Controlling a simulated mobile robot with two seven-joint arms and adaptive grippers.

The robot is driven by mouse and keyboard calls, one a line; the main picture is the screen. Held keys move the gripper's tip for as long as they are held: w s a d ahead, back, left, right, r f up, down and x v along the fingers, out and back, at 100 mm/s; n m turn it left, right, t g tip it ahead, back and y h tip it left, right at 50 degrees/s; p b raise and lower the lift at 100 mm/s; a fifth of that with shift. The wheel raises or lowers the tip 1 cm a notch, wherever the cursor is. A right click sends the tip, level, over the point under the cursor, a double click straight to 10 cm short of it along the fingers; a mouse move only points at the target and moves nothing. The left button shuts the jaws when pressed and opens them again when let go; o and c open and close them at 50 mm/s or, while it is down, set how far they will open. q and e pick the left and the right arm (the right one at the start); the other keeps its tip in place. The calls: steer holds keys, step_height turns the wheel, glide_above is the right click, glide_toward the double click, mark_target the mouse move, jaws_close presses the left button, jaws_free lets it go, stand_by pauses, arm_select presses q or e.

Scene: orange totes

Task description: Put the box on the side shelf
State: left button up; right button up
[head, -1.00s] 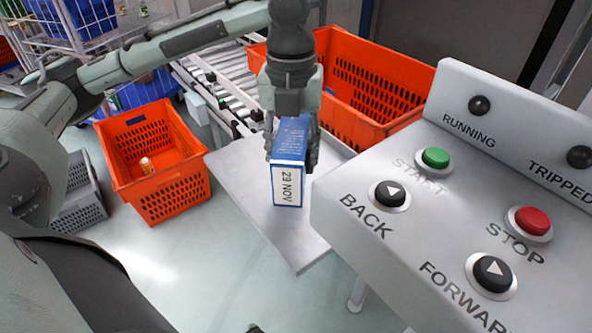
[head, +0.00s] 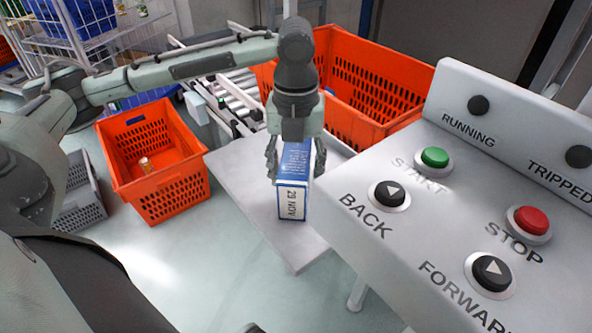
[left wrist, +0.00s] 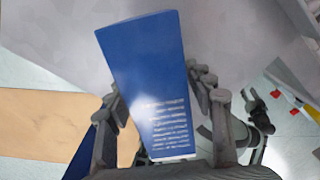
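The box (head: 291,202), blue with a white end reading "29 NOV", stands over the grey side shelf (head: 246,176). Its underside looks to be at the shelf surface, but I cannot see the contact clearly. My left gripper (head: 296,172) points down from above with one finger on each side of the box. The fingers look slightly parted from it. In the left wrist view the blue box face (left wrist: 150,85) sits skewed between the fingers, with narrow gaps beside it.
A control panel (head: 440,215) with buttons stands close on the right. An orange tote (head: 375,85) is behind the shelf, beside a roller conveyor (head: 235,100). Another orange tote (head: 177,200) and a grey crate (head: 82,200) are on the floor at left.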

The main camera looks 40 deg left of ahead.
arm_select(q)
steer(key=shift+o, duration=0.3)
step_height(320, 180, up, 12)
steer(key=shift+r, duration=0.15)
stand_by(0.4)
stand_by(0.5)
